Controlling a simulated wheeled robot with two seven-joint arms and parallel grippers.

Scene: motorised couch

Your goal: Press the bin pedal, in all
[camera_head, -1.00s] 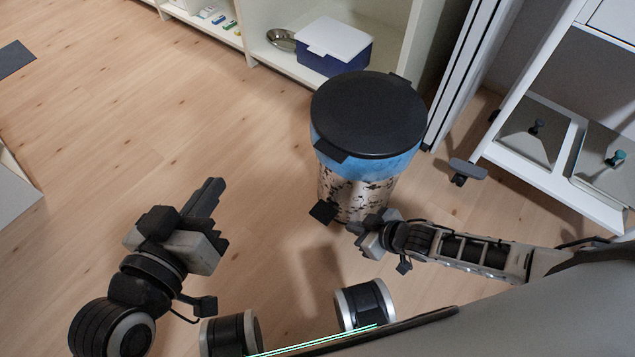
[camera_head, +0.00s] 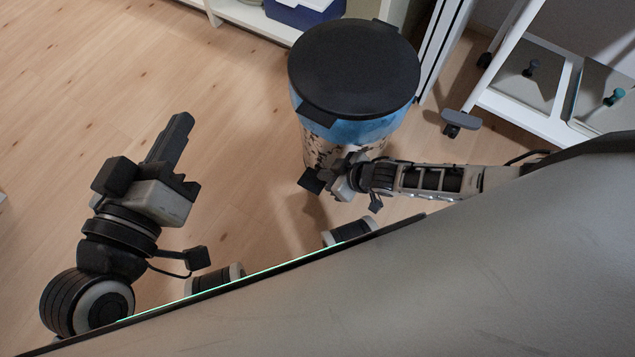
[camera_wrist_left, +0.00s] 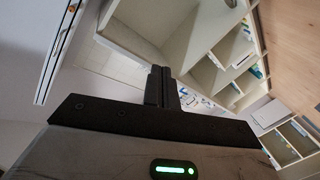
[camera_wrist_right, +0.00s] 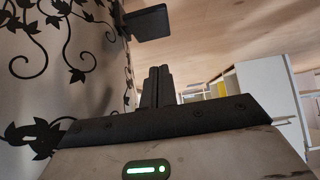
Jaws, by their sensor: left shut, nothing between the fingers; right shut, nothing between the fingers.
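The bin has a closed black lid (camera_head: 355,65), a blue band and a pale lower body with dark leaf patterns. Its black pedal (camera_head: 311,181) sticks out low at the front. In the right wrist view the patterned bin wall (camera_wrist_right: 65,60) fills the left and the pedal (camera_wrist_right: 150,22) shows at the top, beyond the fingers. My right gripper (camera_head: 342,172) is shut and empty, low at the bin's front, just right of the pedal; contact cannot be told. My left gripper (camera_head: 184,124) is shut and empty over the floor, well left of the bin.
A white shelf unit with a blue box (camera_head: 305,12) stands behind the bin. A white rack (camera_head: 525,118) is at the right, with a dark grey foot-like part (camera_head: 461,119) near the bin. The wooden floor (camera_head: 235,90) left of the bin is clear.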

